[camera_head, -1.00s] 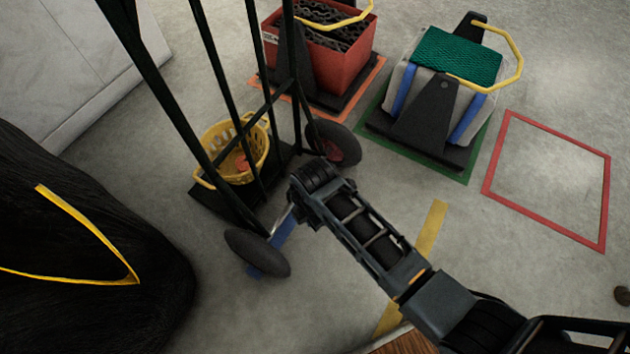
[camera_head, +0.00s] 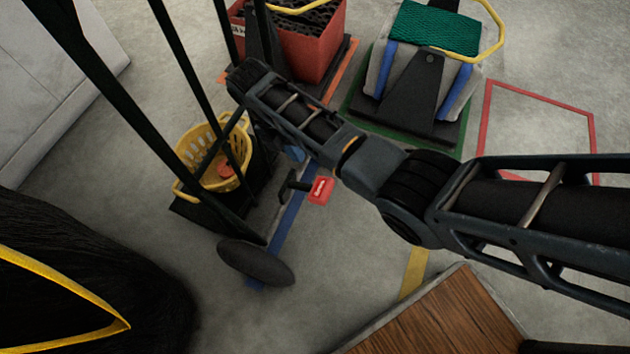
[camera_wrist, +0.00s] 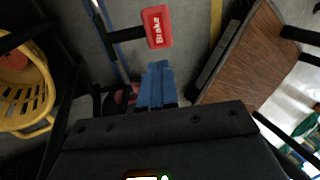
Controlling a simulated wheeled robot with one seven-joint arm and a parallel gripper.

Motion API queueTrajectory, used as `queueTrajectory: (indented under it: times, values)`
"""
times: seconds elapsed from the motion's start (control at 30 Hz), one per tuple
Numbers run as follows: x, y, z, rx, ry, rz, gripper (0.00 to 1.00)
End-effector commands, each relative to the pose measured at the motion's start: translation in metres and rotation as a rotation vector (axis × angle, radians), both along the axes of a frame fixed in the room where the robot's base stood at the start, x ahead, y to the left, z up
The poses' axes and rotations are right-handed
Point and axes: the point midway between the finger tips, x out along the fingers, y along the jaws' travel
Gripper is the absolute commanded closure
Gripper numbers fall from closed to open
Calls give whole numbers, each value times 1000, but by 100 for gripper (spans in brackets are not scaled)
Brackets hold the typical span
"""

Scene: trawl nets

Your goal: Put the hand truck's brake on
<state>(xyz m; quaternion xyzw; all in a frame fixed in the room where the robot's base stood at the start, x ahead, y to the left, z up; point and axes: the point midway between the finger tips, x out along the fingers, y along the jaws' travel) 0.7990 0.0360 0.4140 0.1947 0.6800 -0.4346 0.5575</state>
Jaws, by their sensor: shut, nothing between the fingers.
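The hand truck (camera_head: 110,95) is a dark tall frame at the left in the head view, with a black wheel (camera_head: 255,262) at its near side. Its brake pedal (camera_head: 320,190) is red with a white "Brake" label, on a dark arm low beside the wheels. The pedal also shows at the top middle of the wrist view (camera_wrist: 157,27). My gripper (camera_wrist: 155,68) has blue fingers, shut and empty, just below the pedal in the wrist view and apart from it in the picture. In the head view my arm mostly hides the gripper and the far wheel.
A yellow basket (camera_head: 212,160) with an orange thing in it sits on the truck's toe plate. A red crate (camera_head: 310,45) and a grey bale with green net (camera_head: 437,30) stand behind. A wooden-topped platform (camera_head: 450,325) is at front. Dark netting (camera_head: 90,285) lies left.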

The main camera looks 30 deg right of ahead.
Motion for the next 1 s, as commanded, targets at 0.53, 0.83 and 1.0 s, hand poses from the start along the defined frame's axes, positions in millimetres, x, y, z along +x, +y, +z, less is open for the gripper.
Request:
queueTrajectory:
  times: [0.53,0.83,1.0]
  values:
    - [-22,-15,-70,0,1,-3,100]
    - [-37,-27,-117,1,-1,-2,100]
    - [-42,-30,-129,0,0,-2,100]
